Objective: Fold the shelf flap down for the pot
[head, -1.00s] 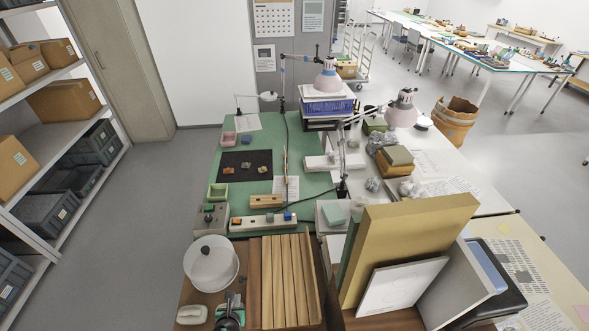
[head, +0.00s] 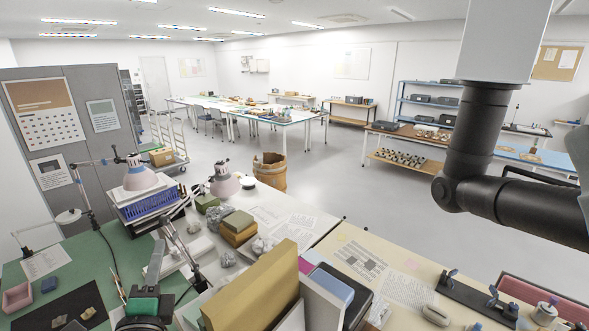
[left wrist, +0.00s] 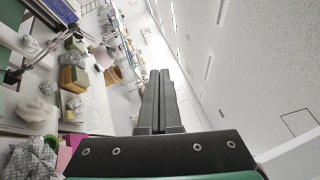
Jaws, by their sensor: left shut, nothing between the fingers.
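My left gripper (head: 157,252) rises at the lower left of the head view, its green body below dark fingers that point up. It is in front of the bench and holds nothing. In the left wrist view its two dark fingers (left wrist: 160,78) lie together, shut, with nothing between them. I cannot make out a shelf flap or a pot for certain in either view. My right arm crosses the right side of the head view, and its gripper is out of frame.
A wooden bucket (head: 270,172) stands on open grey floor. Pale worktops with papers (head: 375,262) extend right.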

